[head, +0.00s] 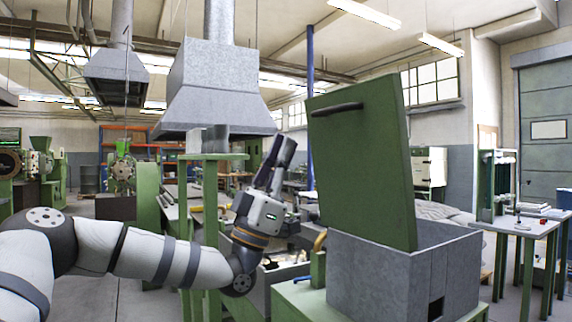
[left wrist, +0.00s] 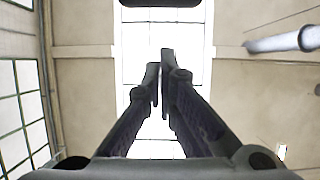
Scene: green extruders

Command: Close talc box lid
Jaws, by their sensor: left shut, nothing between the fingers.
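The talc box (head: 385,278) is a grey, open-topped metal box at the right of the head view. Its green lid (head: 362,180) stands up, raised and slightly tilted, with a dark handle (head: 337,109) near its upper edge. My left gripper (head: 282,145) is to the left of the lid, apart from it, with its fingers pointing up. In the left wrist view its fingers (left wrist: 160,62) are together with nothing between them, against windows and ceiling. The box's inside is mostly hidden by the lid. My right gripper is not in view.
The box rests on a green machine frame (head: 300,296). A green post stand (head: 210,200) rises just left of my left gripper. A grey exhaust hood (head: 217,85) hangs above. A table (head: 530,228) stands at the right.

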